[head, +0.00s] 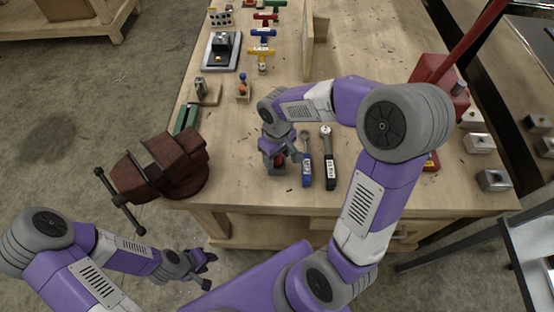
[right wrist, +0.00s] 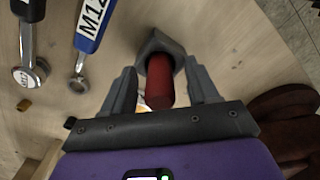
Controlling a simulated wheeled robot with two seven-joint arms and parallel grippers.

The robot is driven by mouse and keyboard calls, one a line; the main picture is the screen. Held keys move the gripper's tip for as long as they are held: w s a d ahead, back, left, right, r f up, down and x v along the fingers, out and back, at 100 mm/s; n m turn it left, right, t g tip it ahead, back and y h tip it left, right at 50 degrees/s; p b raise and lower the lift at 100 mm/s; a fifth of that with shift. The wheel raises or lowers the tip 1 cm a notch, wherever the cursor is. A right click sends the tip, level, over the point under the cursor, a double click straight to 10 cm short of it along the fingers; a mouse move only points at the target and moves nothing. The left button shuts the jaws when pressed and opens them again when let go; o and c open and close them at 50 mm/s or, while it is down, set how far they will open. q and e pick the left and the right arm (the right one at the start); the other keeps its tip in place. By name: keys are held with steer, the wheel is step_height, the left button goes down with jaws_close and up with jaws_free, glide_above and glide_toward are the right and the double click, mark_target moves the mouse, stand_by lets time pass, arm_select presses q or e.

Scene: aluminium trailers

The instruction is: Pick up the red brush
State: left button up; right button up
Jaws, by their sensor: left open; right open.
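The red brush (right wrist: 159,82) shows in the right wrist view as a red cylinder, with a dark grey hexagonal piece at its far end, over the wooden bench. In the head view it is mostly hidden under my right gripper (head: 281,152), near the bench's front edge. In the right wrist view the open fingers of my right gripper (right wrist: 163,84) stand on either side of the red cylinder, with a gap visible on each side. My left gripper (head: 192,268) is open and empty, low in front of the bench, away from the brush.
A blue-handled wrench (head: 306,165) and a black-handled ratchet (head: 328,160) lie just right of my right gripper. A red-brown vise (head: 165,165) sits at the bench's front left corner. Small stands and coloured T-handled tools (head: 262,50) are farther back.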

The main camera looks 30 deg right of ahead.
steer(key=shift+f, duration=0.25)
jaws_close()
steer(key=shift+r, duration=0.15)
step_height(320, 180, up, 10)
steer(key=p, duration=0.2)
steer(key=shift+p, duration=0.3)
